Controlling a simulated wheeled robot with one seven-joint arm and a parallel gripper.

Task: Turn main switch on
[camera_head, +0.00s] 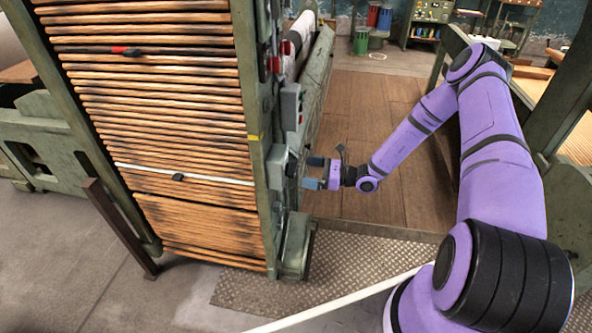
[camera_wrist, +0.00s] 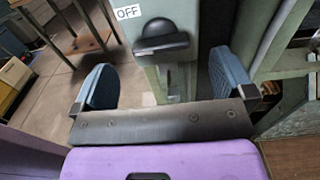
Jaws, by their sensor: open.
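The main switch has a black rounded handle (camera_wrist: 160,40) on a grey-green box, with a white OFF label (camera_wrist: 127,12) at its upper left in the wrist view. Below the handle is a vertical slot (camera_wrist: 172,78). In the head view the grey switch box (camera_head: 278,163) is on the side of the green machine post. My gripper (camera_head: 314,173) is just right of it, with blue fingertips pointing at it. In the wrist view my gripper (camera_wrist: 163,80) is open, one finger on each side of the switch, the handle between and slightly above them. Contact cannot be told.
The green machine frame (camera_head: 252,100) with wooden slats (camera_head: 155,100) fills the left. Other grey boxes (camera_head: 290,105) and red parts sit higher on the post. A green post stands at the right. The wooden floor (camera_head: 370,110) behind the gripper is clear.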

